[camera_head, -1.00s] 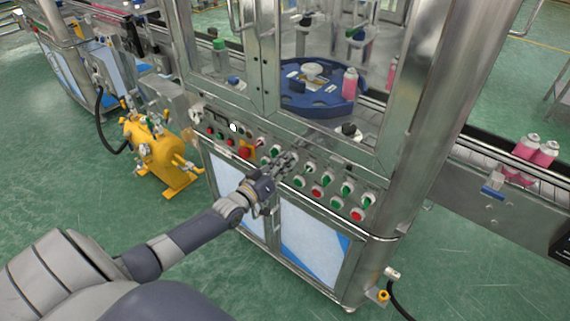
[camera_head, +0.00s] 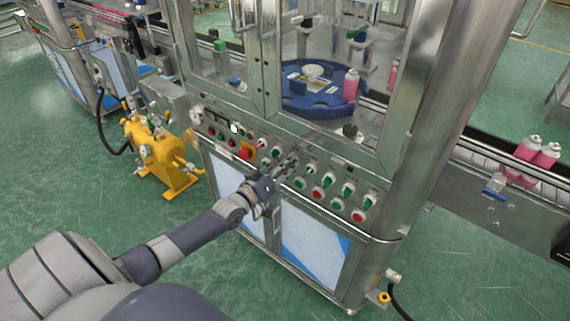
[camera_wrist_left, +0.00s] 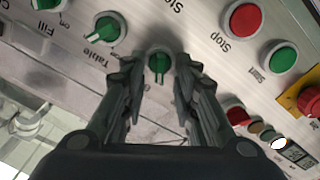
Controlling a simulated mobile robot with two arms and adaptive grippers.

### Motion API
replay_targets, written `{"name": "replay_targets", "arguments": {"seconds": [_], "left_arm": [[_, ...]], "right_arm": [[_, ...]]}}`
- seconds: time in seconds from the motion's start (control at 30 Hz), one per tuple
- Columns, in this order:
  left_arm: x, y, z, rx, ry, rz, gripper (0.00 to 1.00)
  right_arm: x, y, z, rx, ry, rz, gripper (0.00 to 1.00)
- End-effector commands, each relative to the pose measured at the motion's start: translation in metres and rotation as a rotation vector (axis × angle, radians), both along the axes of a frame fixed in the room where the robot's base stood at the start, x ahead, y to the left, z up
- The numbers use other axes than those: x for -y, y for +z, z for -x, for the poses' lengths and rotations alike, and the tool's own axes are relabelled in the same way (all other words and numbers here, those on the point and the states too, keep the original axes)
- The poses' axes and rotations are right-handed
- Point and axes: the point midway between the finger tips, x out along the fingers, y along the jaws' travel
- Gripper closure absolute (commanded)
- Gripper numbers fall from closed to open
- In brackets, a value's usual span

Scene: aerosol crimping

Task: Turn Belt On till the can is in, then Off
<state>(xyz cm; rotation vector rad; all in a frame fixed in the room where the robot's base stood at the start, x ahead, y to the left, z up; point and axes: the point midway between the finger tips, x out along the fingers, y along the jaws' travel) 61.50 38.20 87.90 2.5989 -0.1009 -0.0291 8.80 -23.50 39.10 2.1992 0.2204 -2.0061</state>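My left gripper (camera_head: 288,160) is at the front control panel (camera_head: 328,204) of the steel machine. In the left wrist view its two fingers (camera_wrist_left: 160,72) stand apart on either side of a green selector knob (camera_wrist_left: 160,62), with a gap on each side. That knob's label is hidden by the fingers. The knob beside it is labelled Table (camera_wrist_left: 110,30). A pink can (camera_head: 350,84) stands at the right side of the blue rotary table (camera_head: 308,99) inside the machine. Other pink cans (camera_head: 526,146) stand on the conveyor belt (camera_head: 480,142) at the right. My right gripper is out of view.
A red Stop button (camera_wrist_left: 241,20) and a green Start button (camera_wrist_left: 279,57) are close to the fingers. A red emergency button on a yellow plate (camera_head: 246,154) is left of the gripper. A yellow tank (camera_head: 160,155) stands on the floor at the left.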

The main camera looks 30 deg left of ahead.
Motion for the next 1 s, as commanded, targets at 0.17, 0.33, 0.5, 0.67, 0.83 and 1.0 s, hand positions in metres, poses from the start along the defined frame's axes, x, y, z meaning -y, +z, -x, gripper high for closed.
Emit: {"name": "replay_targets", "arguments": {"seconds": [0.17, 0.33, 0.5, 0.67, 0.83, 1.0], "left_arm": [[0.0, 0.0, 0.0, 0.0, 0.0, -0.001, 0.72], [0.0, 0.0, 0.006, 0.001, -0.001, -0.001, 0.72], [-0.002, -0.001, 0.026, -0.002, -0.001, -0.002, 0.72], [-0.004, -0.001, 0.052, -0.003, -0.001, -0.002, 0.72], [-0.006, -0.001, 0.079, -0.003, -0.001, -0.002, 0.72], [-0.008, -0.001, 0.102, -0.003, -0.001, -0.002, 0.72]], "right_arm": [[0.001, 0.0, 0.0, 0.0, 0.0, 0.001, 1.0], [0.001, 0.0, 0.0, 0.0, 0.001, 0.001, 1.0], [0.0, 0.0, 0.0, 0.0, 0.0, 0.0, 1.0], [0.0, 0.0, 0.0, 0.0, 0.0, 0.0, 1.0], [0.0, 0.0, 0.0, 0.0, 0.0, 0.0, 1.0], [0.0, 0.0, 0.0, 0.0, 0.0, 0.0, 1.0]]}}
